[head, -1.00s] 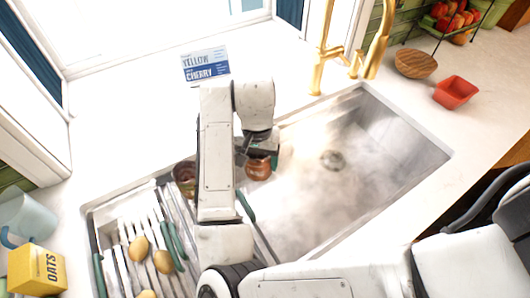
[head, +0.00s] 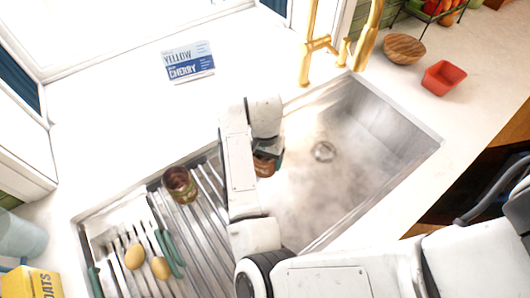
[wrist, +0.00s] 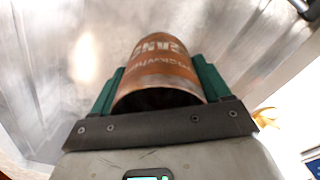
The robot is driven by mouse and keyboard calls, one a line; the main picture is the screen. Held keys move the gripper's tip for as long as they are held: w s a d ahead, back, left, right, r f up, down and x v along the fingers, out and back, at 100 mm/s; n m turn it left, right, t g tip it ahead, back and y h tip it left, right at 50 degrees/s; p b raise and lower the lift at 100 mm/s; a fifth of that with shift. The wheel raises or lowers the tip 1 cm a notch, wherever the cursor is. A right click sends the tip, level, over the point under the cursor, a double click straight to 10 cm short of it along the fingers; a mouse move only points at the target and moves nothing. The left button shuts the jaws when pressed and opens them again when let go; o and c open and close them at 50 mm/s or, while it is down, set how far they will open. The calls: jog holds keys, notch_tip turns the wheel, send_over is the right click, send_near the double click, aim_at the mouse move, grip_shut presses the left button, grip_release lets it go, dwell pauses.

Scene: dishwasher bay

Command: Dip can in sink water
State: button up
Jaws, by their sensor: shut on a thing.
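A rusty brown can with pale lettering (wrist: 160,75) sits between the green fingers of my gripper (wrist: 158,92) in the wrist view. My gripper is shut on it. In the head view the can (head: 264,166) shows partly below my gripper (head: 268,156), over the left side of the steel sink basin (head: 345,185). Its height above the basin floor is hard to judge. My arm hides part of the can and basin. The basin's floor looks cloudy and shiny around the drain (head: 323,151); I cannot tell the water's depth.
A gold faucet (head: 312,55) rises behind the basin. A red bowl (head: 444,77) stands right.

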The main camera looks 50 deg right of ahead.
notch_tip(320, 180, down, 16)
jog(key=b, duration=0.2)
jog(key=shift+f, duration=0.2)
notch_tip(320, 180, down, 5)
jog(key=b, duration=0.5)
dwell(0.7)
jog(key=shift+r, duration=0.15)
dwell(2.5)
notch_tip(320, 180, up, 6)
jog(key=p, duration=0.6)
jog(key=shift+r+p, duration=0.5)
jog(key=shift+r, duration=9)
